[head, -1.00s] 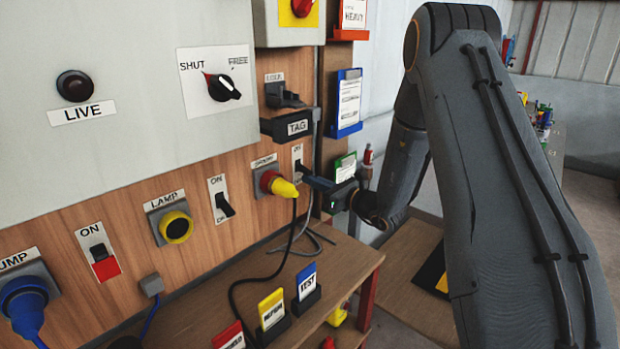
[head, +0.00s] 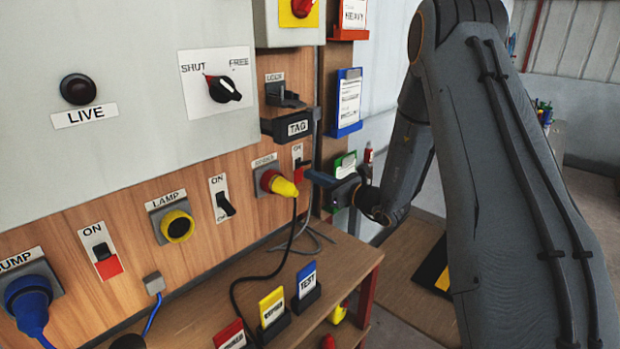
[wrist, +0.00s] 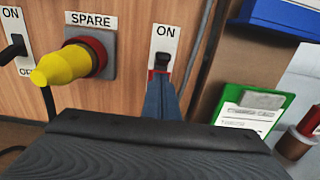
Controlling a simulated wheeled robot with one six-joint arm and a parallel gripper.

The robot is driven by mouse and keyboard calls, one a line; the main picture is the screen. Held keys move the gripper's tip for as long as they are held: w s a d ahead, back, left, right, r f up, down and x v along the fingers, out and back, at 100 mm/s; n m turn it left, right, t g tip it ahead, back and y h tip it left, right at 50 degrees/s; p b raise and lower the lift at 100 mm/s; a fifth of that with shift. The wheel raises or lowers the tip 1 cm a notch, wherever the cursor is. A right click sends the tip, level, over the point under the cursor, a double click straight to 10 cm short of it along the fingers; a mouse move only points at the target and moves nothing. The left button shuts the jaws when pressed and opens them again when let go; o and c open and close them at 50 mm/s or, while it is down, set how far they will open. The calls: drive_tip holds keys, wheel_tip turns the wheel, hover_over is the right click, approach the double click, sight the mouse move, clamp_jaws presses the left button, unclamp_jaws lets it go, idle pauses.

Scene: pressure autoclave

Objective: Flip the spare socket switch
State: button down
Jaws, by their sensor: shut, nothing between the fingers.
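The spare socket switch (head: 298,157) is on a white plate marked ON, right of the spare socket (head: 268,178). In the wrist view, the switch's black lever (wrist: 163,61) sits up toward the ON label, and a bit of red shows below it. The spare socket with its red ring (wrist: 92,50) holds a yellow plug (wrist: 62,66). My gripper (wrist: 161,84) is shut and empty. Its fingertips are just below the lever, over the lower plate; I cannot tell whether they touch it. In the head view, my gripper (head: 312,176) reaches the switch from the right.
The lamp switch (head: 222,202) and pump switch (head: 100,250) are farther left on the wooden panel. A black cable hangs from the yellow plug. A green card holder (wrist: 250,108) is close right of my gripper. Card stands (head: 306,286) occupy the shelf below.

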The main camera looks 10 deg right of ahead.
drive_tip(key=v, duration=0.8)
drive_tip(key=shift+s+f+p, duration=0.15)
drive_tip(key=shift+f+p, duration=0.25)
drive_tip(key=shift+f, duration=0.05)
idle(0.5)
